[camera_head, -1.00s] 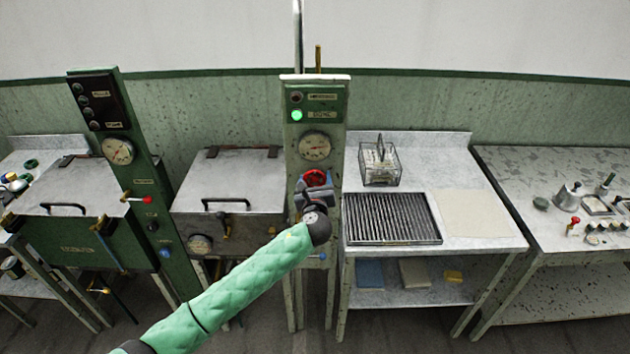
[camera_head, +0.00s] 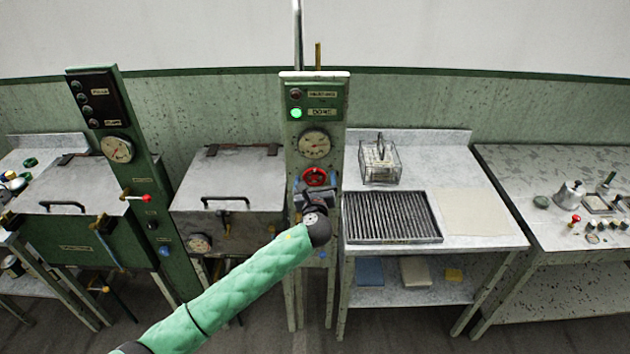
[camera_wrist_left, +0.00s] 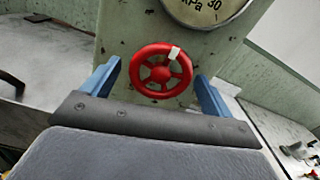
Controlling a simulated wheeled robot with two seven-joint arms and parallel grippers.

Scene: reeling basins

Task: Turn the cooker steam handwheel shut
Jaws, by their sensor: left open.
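The red cooker steam handwheel (camera_head: 315,177) is on the green panel (camera_head: 300,150), below a round gauge (camera_head: 314,143). In the left wrist view the wheel (camera_wrist_left: 162,70) shows its spokes and a white mark at its upper right rim. My left gripper (camera_head: 316,187) is just in front of and below the wheel. In the wrist view its blue fingers (camera_wrist_left: 153,82) stand apart, one on each side of the wheel. I see a gap between each finger and the rim in that view. My right gripper is out of view.
A green lamp (camera_head: 296,113) glows on the panel. A closed metal basin (camera_head: 228,185) stands to the left. A bench (camera_head: 460,180) to the right holds a ribbed tray (camera_head: 391,217) and a wire basket (camera_head: 380,165).

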